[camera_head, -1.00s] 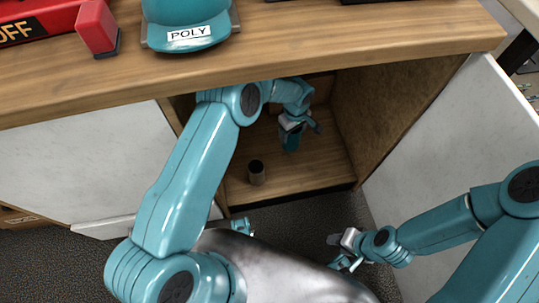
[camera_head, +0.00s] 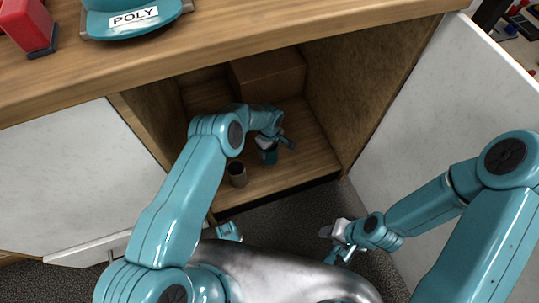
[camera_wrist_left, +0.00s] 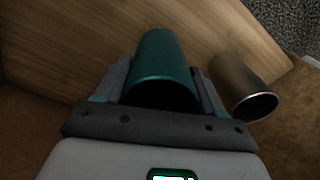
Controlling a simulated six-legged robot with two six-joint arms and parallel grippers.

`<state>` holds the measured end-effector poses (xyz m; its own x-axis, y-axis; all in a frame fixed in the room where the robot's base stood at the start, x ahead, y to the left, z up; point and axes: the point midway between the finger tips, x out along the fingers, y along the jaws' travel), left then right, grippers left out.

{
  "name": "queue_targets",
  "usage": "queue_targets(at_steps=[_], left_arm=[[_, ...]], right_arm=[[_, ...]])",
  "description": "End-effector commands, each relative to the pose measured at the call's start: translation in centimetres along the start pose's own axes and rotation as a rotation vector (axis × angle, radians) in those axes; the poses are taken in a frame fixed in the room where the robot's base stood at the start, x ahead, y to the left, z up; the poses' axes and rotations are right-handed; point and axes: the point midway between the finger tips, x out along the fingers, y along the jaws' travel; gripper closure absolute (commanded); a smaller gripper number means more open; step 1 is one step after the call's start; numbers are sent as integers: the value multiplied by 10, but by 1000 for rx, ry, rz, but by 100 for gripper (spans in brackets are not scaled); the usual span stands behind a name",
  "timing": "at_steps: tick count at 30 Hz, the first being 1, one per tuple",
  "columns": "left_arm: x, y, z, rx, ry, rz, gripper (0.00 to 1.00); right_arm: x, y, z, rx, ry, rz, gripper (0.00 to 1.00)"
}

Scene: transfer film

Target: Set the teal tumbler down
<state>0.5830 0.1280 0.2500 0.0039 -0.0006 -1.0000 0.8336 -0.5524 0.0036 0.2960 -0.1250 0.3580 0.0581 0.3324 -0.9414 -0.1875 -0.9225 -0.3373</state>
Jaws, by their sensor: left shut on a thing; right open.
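The teal tumbler (camera_wrist_left: 162,68) is between the two fingers of my left gripper (camera_wrist_left: 163,85) in the left wrist view, and the fingers are shut on it. In the head view the left gripper (camera_head: 270,146) is inside the open cabinet, with the tumbler (camera_head: 268,157) just below it, close to the wooden cabinet floor (camera_head: 300,165). I cannot tell whether its base touches the floor. My right gripper (camera_head: 336,240) is open and empty, outside the cabinet at lower right.
A dark metallic cup (camera_head: 238,174) stands on the cabinet floor left of the tumbler; it also shows in the left wrist view (camera_wrist_left: 240,85). A brown box (camera_head: 268,76) is at the back. The white door (camera_head: 425,130) stands open at right.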

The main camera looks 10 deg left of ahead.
Motion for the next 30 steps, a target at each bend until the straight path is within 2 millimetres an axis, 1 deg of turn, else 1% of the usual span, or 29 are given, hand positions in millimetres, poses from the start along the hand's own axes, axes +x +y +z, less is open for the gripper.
queue_targets(at_steps=[6, 7, 15, 19, 20, 21, 22, 30], left_arm=[[37, 0, -1, -1, -1, 0, 68], [41, 0, 0, -1, -1, 0, 68], [40, 1, -1, -1, 0, 1, 68], [45, 0, -1, -1, 0, 1, 68], [44, 0, 0, -1, -1, 0, 28], [43, 0, 0, 0, -1, 0, 15], [43, 0, 0, 0, -1, 0, 5], [43, 0, 0, -1, -1, 0, 5]], right_arm=[[16, 8, -4, 10, 10, 1, 57], [17, 9, -5, 11, 12, 1, 57], [15, 8, -5, 12, 13, 1, 57], [19, 10, -6, 13, 14, 2, 57], [19, 10, -6, 14, 15, 2, 57], [18, 10, -6, 14, 15, 2, 57], [18, 10, -6, 14, 15, 2, 57], [17, 10, -6, 14, 14, 2, 57]])
